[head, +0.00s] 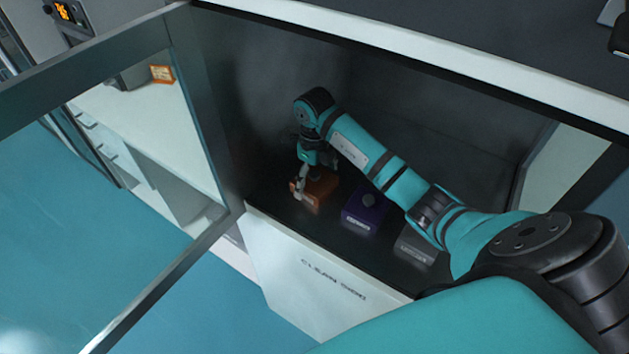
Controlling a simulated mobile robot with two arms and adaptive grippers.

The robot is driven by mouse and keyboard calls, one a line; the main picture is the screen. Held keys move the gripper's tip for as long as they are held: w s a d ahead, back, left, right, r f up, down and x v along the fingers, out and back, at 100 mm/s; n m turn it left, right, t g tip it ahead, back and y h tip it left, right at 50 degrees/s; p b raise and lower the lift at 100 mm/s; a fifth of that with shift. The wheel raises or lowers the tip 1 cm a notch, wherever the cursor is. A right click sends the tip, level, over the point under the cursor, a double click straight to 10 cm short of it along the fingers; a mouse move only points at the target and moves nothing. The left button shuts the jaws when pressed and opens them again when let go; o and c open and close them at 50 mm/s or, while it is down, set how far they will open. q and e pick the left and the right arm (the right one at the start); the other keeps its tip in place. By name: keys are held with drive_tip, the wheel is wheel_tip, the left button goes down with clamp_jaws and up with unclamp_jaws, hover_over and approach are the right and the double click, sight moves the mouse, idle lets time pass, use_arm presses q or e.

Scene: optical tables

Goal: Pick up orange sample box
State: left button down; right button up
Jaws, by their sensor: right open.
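The orange sample box (316,190) stands on the dark floor of the cabinet, at the left of a row of boxes. My right arm reaches into the cabinet from the right. My right gripper (305,190) points down at the orange box and is open. One finger shows at the box's left front side. The other finger is hard to make out, and I cannot tell whether the fingers touch the box. Part of the box's top is hidden by the gripper. My left gripper is not in view.
A purple box (364,211) with a round knob and a grey box (416,246) stand to the right of the orange one, under my right arm. A framed glass door (195,90) is open at the left. A white front panel (310,275) lies below the cabinet floor's edge.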

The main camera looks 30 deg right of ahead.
drive_tip(key=shift+f, duration=0.9)
drive_tip(key=shift+c, duration=0.3)
drive_tip(key=shift+r, duration=0.1)
drive_tip(key=c, duration=1.4)
drive_tip(key=shift+c, duration=0.2)
